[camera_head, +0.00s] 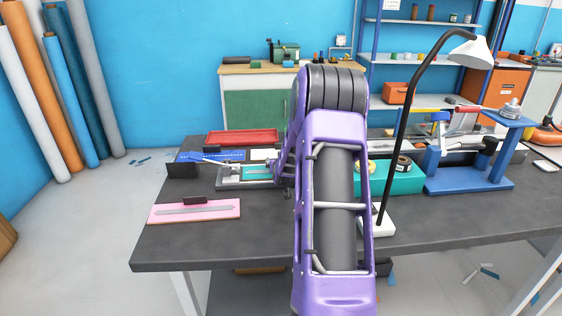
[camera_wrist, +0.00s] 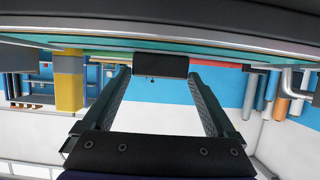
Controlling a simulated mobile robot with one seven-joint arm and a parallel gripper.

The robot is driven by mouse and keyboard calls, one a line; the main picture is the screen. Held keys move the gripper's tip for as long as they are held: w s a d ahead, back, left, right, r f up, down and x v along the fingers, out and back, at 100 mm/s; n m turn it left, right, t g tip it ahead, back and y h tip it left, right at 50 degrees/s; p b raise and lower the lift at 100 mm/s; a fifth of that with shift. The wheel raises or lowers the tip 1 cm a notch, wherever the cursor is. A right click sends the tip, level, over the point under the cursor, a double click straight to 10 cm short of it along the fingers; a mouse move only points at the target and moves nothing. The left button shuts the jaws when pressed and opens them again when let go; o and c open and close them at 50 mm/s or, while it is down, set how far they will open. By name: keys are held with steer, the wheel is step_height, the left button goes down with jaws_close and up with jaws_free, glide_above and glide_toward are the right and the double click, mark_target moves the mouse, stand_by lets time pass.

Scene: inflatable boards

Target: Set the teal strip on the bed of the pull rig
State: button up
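The teal strip (camera_head: 261,171), a flat board with a grey stripe, is over or on the light grey bed of the pull rig (camera_head: 232,173); I cannot tell whether it touches. My arm hides its right end. In the wrist view the strip shows edge-on as a thin teal band (camera_wrist: 60,43) along the top. A dark block (camera_wrist: 160,66) on it sits between my fingertips. My gripper (camera_wrist: 160,72) appears shut on this block, with a fingertip against each end.
A pink board (camera_head: 222,212) with a dark block lies at the table's front left. A red tray (camera_head: 242,136) and a blue strip (camera_head: 215,156) lie behind. A teal bin (camera_head: 400,184) with tape rolls, a lamp (camera_head: 405,110) and a blue stand (camera_head: 470,178) are at right.

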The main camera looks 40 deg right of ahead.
steer(key=shift+o, duration=0.2)
steer(key=shift+r, duration=0.25)
steer(key=v, duration=1.2)
steer(key=shift+p, duration=0.45)
steer(key=shift+f, duration=0.1)
